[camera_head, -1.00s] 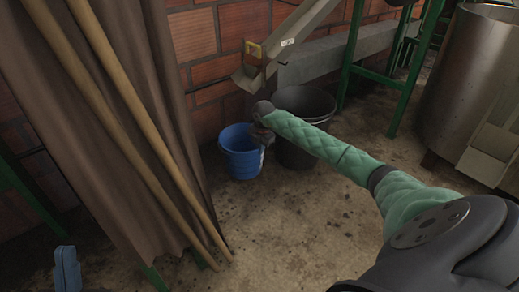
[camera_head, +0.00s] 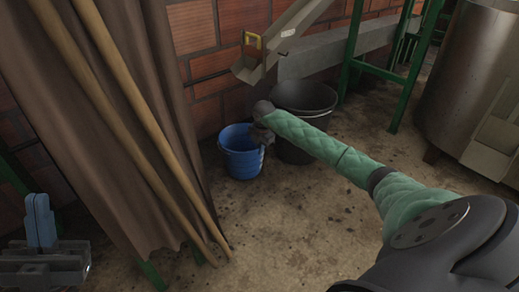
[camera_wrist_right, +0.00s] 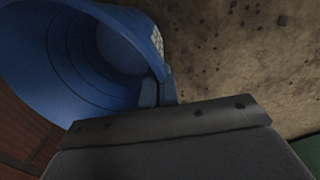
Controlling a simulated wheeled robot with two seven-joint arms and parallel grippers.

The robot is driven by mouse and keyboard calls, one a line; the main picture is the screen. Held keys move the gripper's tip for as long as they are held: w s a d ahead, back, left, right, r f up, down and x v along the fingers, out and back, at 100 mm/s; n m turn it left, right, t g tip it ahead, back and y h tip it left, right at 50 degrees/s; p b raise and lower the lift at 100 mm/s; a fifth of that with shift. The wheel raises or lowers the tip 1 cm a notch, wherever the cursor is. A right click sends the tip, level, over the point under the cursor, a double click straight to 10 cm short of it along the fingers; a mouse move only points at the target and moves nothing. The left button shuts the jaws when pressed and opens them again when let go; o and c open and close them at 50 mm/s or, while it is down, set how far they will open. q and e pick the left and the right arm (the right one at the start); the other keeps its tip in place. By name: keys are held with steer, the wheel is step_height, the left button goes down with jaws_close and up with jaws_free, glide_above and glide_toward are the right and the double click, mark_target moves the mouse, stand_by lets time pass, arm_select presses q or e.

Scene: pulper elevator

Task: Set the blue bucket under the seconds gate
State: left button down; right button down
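The blue bucket (camera_head: 240,163) is upright by the brick wall, left of a black bucket; I cannot tell whether it touches the floor. My right gripper (camera_head: 264,137) is at its right rim. In the right wrist view, the fingers (camera_wrist_right: 158,90) close on the rim of the blue bucket (camera_wrist_right: 60,75), which looks empty inside.
The black bucket (camera_head: 306,97) stands just right of the blue one, partly behind my right arm. A brown cloth (camera_head: 125,130) with two wooden poles hangs at left. Green legs (camera_head: 402,85) and a metal drum (camera_head: 460,75) stand at right. The front floor (camera_head: 300,225) is open.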

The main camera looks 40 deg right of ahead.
steer(key=shift+f, duration=0.5)
stand_by(0.6)
steer(key=c, duration=1.6)
jaws_free()
